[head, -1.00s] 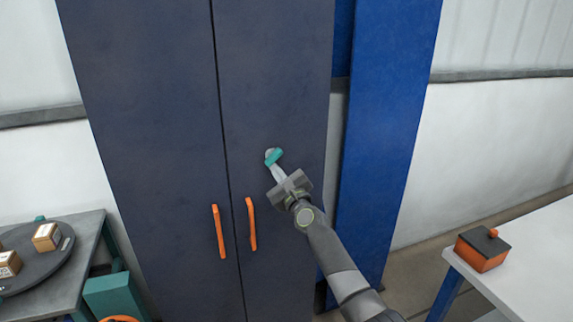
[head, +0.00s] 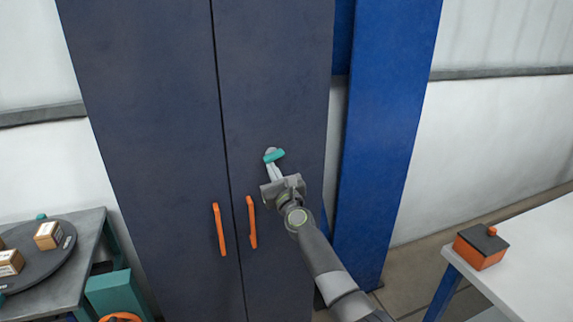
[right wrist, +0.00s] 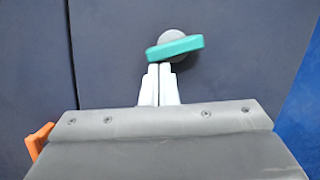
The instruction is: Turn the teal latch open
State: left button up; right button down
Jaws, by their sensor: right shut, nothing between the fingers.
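The teal latch (head: 275,156) is a short bar on a round grey base on the right door of the dark cabinet. In the right wrist view the latch (right wrist: 175,46) lies close to level, its right end slightly higher. My right gripper (head: 271,167) is just below the latch, fingers pointing up at it. In the right wrist view the gripper's pale fingers (right wrist: 159,68) are together with nothing between them. Their tips are at the lower edge of the bar's left half; I cannot tell whether they touch. My left gripper is not in view.
Two orange handles (head: 219,229) (head: 252,222) flank the door seam, left of my right arm. A blue post (head: 385,130) stands right of the cabinet. A white table (head: 530,255) with an orange box (head: 480,250) is at right. A round tray (head: 62,262) with small boxes is at left.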

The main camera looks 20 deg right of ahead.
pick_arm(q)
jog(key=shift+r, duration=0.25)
pick_arm(e)
jog(key=shift+a+r+m+h, duration=0.1)
jog(key=shift+a+m+h, duration=0.2)
jog(key=shift+m, duration=0.55)
jog(key=shift+a+r+m+h, duration=0.1)
jog(key=shift+m+h, duration=0.3)
jog(key=shift+m, duration=0.45)
jog(key=shift+f, duration=0.1)
